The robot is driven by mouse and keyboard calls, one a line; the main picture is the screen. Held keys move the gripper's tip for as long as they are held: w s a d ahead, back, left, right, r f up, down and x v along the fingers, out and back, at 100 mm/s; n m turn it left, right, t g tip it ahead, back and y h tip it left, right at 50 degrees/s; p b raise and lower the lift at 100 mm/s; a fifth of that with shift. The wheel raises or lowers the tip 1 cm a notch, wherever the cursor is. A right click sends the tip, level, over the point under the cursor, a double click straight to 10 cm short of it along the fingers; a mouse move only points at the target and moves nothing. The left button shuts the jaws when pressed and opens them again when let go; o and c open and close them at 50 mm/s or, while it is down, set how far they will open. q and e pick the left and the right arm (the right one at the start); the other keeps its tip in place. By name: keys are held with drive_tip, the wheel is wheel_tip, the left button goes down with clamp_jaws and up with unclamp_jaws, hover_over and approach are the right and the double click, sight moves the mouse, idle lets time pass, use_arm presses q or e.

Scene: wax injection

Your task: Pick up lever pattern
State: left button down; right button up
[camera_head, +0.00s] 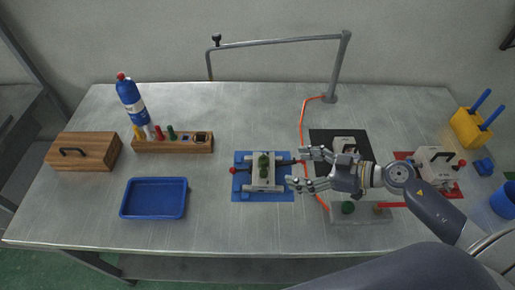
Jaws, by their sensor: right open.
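A grey fixture (277,178) sits on a blue mat (243,160) at the middle of the table. A small dark green piece (263,163) stands upright on its middle; it may be the lever pattern, but it is too small to be sure. My right gripper (297,168) comes in from the right and is open and empty. Its fingers are spread just right of the fixture and point left towards it. A thin dark part of the fixture reaches towards the fingers; I cannot tell whether they touch. My left gripper is not in view.
A blue tray (154,215), a wooden rack (172,147), a bottle (131,99) and a wooden box (84,151) stand on the left. A black mat (323,138) and orange hose lie behind my right gripper. A metal frame (280,43) arches over the back. The table's front middle is clear.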

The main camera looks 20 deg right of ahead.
sight(264, 164)
drive_tip(key=x, duration=0.5)
drive_tip(key=shift+s+a+r+p, duration=0.1)
drive_tip(key=shift+a+r+p, duration=0.05)
drive_tip(key=shift+p, duration=0.25)
drive_tip(key=shift+w+a+f, duration=0.15)
drive_tip(key=shift+w+f, duration=0.05)
drive_tip(key=shift+w, duration=0.05)
drive_tip(key=x, duration=0.4)
drive_tip(key=shift+w+f+p, duration=0.15)
drive_tip(key=shift+f+p, duration=0.15)
drive_tip(key=shift+w+a+f, duration=0.1)
drive_tip(key=shift+w+f, duration=0.05)
drive_tip(key=shift+w, duration=0.05)
drive_tip(key=shift+c, duration=0.8)
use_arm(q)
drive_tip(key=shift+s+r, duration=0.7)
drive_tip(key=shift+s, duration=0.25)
use_arm(e)
drive_tip(key=shift+s, duration=0.1)
drive_tip(key=c, duration=0.8)
